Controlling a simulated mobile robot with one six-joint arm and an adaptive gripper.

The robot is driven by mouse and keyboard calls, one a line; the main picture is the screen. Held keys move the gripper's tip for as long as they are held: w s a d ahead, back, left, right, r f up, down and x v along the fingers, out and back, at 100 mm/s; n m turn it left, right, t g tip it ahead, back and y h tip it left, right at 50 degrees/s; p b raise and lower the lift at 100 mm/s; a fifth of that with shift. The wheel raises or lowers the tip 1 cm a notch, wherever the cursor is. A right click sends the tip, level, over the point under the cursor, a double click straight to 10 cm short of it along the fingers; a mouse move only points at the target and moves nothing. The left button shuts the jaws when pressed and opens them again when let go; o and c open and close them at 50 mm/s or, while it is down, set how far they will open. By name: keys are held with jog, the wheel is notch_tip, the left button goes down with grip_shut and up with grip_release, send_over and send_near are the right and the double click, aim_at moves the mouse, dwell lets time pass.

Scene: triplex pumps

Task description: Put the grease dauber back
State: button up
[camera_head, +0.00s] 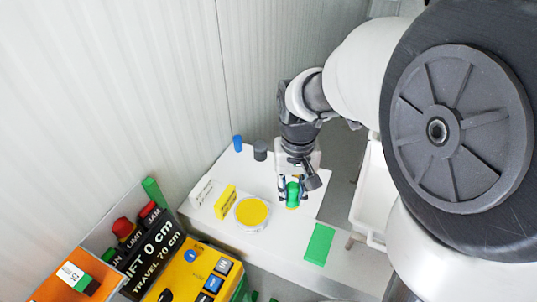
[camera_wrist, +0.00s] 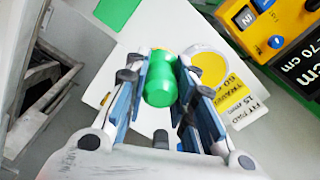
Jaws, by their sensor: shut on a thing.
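My gripper (camera_head: 292,188) is over the right part of a white table (camera_head: 196,222). It is shut on a green cylindrical thing, which looks like the grease dauber (camera_head: 292,194). In the wrist view the green body (camera_wrist: 160,82) sits between the blue-grey finger pads of my gripper (camera_wrist: 161,85). A little orange-yellow shows at its far end. A round dish with yellow content (camera_head: 252,212) stands on the table to the left of the gripper; it also shows in the wrist view (camera_wrist: 210,69). I cannot tell whether the dauber touches the table.
A blue cylinder (camera_head: 238,143) and a dark grey cylinder (camera_head: 260,150) stand at the back. A green flat pad (camera_head: 319,244) lies front right. A yellow control box (camera_head: 190,275) is front left.

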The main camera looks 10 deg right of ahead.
notch_tip(320, 180, down, 13)
jog(key=b, duration=0.3)
jog(key=shift+f, duration=0.2)
jog(key=shift+f, duration=0.1)
jog(key=o, duration=0.9)
jog(key=shift+o, duration=0.2)
